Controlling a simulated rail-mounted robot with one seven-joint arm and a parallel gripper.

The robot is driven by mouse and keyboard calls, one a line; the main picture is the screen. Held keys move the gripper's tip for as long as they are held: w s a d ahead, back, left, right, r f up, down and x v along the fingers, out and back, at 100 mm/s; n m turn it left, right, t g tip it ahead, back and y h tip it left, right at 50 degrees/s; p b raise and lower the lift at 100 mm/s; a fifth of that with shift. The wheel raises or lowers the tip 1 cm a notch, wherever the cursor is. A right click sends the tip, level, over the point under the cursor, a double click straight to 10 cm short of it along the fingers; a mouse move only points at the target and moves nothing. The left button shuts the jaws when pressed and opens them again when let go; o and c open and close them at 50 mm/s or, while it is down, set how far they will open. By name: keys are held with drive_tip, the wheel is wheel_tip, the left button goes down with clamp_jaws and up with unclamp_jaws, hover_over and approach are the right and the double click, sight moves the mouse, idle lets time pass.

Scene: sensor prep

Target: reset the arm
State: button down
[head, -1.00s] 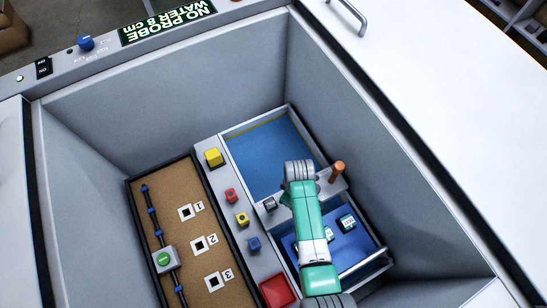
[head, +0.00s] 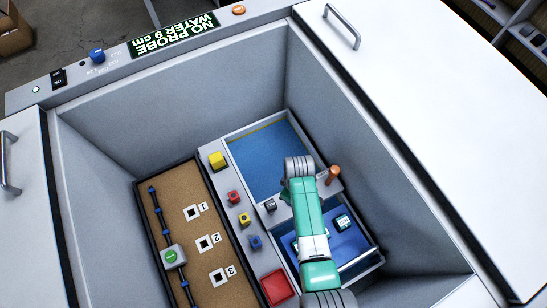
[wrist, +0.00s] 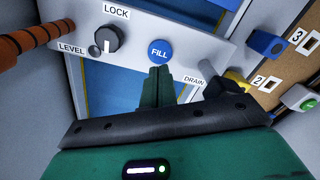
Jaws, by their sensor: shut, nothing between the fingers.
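My green arm (head: 312,225) reaches down into the grey tub, and it hides most of my gripper in the head view. In the wrist view my gripper's dark green fingers (wrist: 157,86) are together and empty. Their tips are just below the blue FILL button (wrist: 159,51) in the picture; I cannot tell whether they touch the panel. The grey control panel (wrist: 190,47) also carries a black LOCK knob (wrist: 107,39) and an orange LEVEL handle (wrist: 38,36). The orange handle also shows in the head view (head: 333,174), right of the arm.
A blue-floored basin (head: 262,160) lies beyond the panel, and a blue bay (head: 355,245) with small labelled blocks lies nearer. Coloured blocks line a ledge left of my arm. A cork board (head: 185,195) has numbered sockets. Tub walls (head: 390,190) surround my arm.

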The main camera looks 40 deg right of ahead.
drive_tip(key=shift+r+p, duration=0.5)
drive_tip(key=shift+r, duration=0.35)
